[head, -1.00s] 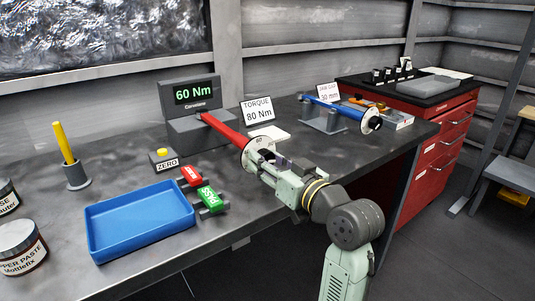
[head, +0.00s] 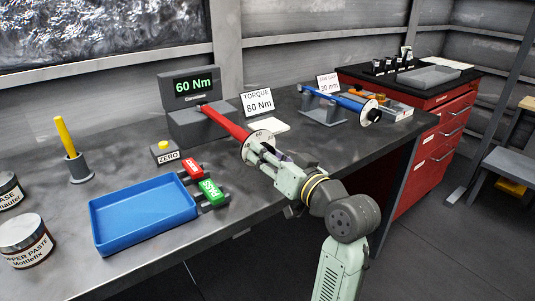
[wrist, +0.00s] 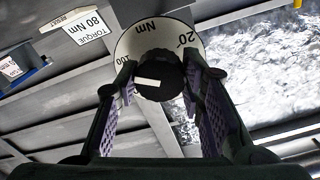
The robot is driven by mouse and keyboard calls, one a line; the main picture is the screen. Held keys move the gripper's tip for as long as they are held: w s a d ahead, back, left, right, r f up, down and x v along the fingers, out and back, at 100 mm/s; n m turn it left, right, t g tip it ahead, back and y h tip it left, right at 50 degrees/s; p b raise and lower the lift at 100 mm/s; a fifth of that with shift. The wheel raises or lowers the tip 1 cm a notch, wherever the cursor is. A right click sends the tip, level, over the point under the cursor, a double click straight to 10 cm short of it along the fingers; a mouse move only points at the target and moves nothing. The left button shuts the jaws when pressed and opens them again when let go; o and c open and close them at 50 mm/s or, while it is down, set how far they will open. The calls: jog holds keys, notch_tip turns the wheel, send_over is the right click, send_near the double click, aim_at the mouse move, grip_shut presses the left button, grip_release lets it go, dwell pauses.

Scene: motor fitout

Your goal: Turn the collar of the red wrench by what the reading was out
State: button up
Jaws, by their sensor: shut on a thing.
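The red wrench (head: 226,122) sticks out from the grey tester (head: 193,118), whose display reads 60 Nm. At its near end is a pale dial disc (head: 262,137) with a dark collar. My gripper (head: 268,157) is at this end, in line with the wrench. In the wrist view, the fingers of my gripper (wrist: 160,85) are shut on the black collar (wrist: 158,68), one on each side. A white mark shows on the collar. The dial (wrist: 140,40) behind it shows 20, 100 and Nm. A card (head: 258,101) reads TORQUE 80 Nm.
A blue wrench (head: 340,97) rests on a stand to the right, by a JAW GAP 30 mm card (head: 328,84). A blue tray (head: 140,215), red and green tags (head: 211,192), a ZERO button (head: 164,151) and jars (head: 24,240) are at the left.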

jog(key=o, duration=1.1)
jog(key=shift+o, duration=0.2)
jog(key=shift+s+d, duration=0.1)
jog(key=v, duration=1.1)
jog(key=shift+s+d, duration=0.2)
jog(key=shift+s, duration=0.15)
